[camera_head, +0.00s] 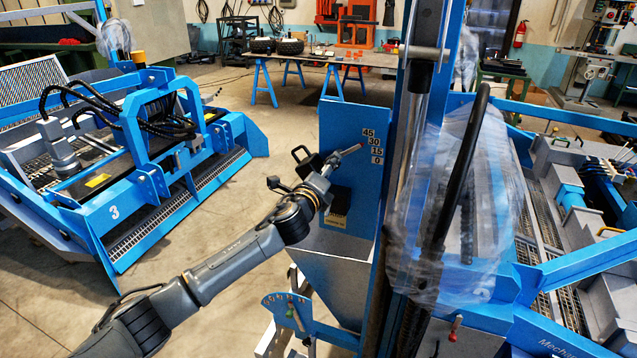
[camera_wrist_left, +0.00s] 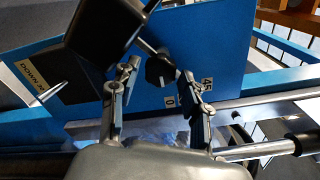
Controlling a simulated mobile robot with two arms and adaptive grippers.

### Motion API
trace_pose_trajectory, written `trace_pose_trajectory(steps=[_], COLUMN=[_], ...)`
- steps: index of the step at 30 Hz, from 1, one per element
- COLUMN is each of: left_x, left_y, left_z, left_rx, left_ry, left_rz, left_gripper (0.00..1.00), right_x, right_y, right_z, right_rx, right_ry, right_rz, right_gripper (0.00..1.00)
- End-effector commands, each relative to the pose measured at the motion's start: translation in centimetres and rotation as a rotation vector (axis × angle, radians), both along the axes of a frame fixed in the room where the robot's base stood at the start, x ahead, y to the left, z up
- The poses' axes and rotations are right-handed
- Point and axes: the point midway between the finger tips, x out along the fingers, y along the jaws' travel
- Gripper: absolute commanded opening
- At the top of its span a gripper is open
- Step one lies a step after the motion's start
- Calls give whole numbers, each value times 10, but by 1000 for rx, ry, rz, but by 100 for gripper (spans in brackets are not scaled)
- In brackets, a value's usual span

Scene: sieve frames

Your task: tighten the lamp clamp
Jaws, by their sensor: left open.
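A black knob (camera_wrist_left: 160,70), which looks like the lamp clamp's knob, stands out before a blue panel in the left wrist view. A dark boxy body (camera_wrist_left: 103,28), probably the lamp, is above left of it. A metal rod (camera_head: 347,153) shows in the head view. My left gripper (camera_wrist_left: 160,72) is open, one finger on each side of the knob, with gaps visible; I cannot tell if its fingers are deep enough to reach around it. In the head view my left gripper (camera_head: 322,178) is in front of the panel and hides the knob. My right gripper is not in view.
The blue panel (camera_head: 350,120) carries angle numbers. A blue post with plastic-wrapped parts (camera_head: 455,210) stands close on the right. A blue machine (camera_head: 130,215) stands at left. Open floor (camera_head: 235,225) lies between.

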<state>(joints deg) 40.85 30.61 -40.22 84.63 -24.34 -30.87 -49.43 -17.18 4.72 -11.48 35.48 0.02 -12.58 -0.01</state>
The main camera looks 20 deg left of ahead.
Motion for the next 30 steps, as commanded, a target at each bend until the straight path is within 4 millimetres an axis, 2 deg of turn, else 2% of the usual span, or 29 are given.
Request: trace_pose_trajectory(steps=[9, 15, 20, 30], left_x=[-63, -90, -97, -97], left_y=[2, 3, 3, 3], left_z=[-1, -1, 0, 0], left_rx=[3, 3, 3, 2], left_ry=[2, 2, 0, 0], left_rz=[-2, -1, -1, -1], left_gripper=[47, 47, 47, 47], right_x=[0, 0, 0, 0], right_y=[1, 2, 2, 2], right_z=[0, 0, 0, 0], right_rx=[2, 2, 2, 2], right_ry=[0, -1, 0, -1], right_rz=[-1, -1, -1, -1], right_gripper=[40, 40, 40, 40])
